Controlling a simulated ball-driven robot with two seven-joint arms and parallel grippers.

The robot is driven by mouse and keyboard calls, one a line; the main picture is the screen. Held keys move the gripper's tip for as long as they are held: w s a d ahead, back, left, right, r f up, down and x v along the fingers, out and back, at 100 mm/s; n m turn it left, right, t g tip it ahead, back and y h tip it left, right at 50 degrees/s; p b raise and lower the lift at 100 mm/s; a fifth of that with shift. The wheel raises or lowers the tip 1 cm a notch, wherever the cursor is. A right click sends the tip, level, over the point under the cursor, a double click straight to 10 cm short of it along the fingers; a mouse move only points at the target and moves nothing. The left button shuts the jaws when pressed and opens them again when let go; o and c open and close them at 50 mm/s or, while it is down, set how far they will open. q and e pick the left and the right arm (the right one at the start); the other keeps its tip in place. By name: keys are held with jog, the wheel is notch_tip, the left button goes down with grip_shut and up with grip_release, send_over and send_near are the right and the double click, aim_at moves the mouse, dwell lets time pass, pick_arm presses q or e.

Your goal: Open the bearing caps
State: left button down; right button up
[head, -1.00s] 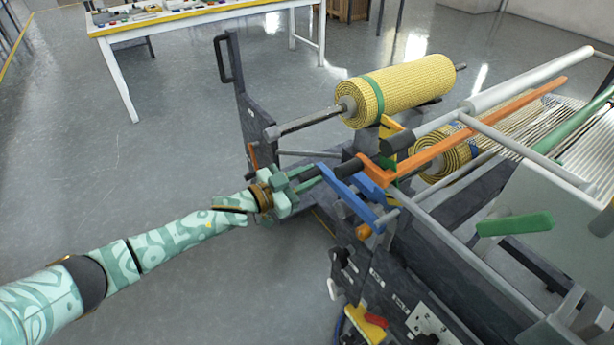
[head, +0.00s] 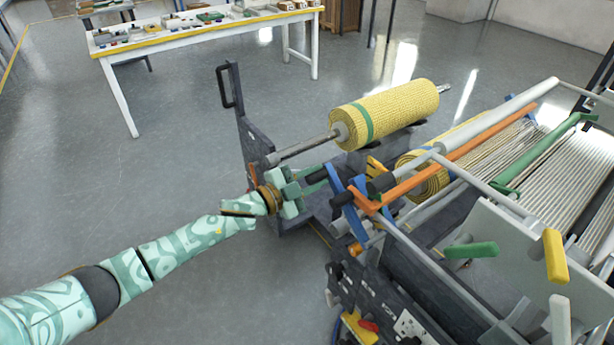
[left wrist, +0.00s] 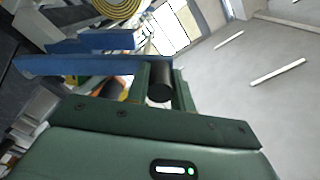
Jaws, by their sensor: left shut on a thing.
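My left gripper (head: 318,182) reaches in from the left to the near end of the machine. In the left wrist view its fingers (left wrist: 162,85) are shut on a black cylindrical handle (left wrist: 160,92). A blue lever (left wrist: 70,64) runs just beyond the fingers there; in the head view blue lever bars (head: 356,226) slant beside the gripper. I cannot tell which parts are the bearing caps. My right gripper is not in view.
A yellow mesh roll (head: 395,110) with a green band rests on a shaft (head: 300,147) behind the gripper. A dark side plate (head: 245,125) with a handle stands behind. A white table (head: 200,35) is at the back. Floor on the left is clear.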

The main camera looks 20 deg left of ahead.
pick_arm(q)
jog(key=shift+s+d+r+m+p, duration=0.5)
jog(key=shift+d+r+m+p, duration=0.2)
jog(key=shift+r, duration=0.25)
jog(key=shift+s+d+r+m+p, duration=0.45)
jog(key=shift+d+r+m+p, duration=0.25)
jog(key=shift+r+p, duration=0.2)
jog(key=shift+s+d+r+m+p, duration=0.5)
jog(key=shift+d+r+m+p, duration=0.15)
jog(key=shift+r, duration=0.35)
jog(key=c, duration=1.2)
grip_release()
jog(key=shift+s+f, duration=0.15)
jog(key=v, duration=1.6)
jog(key=shift+a, duration=0.15)
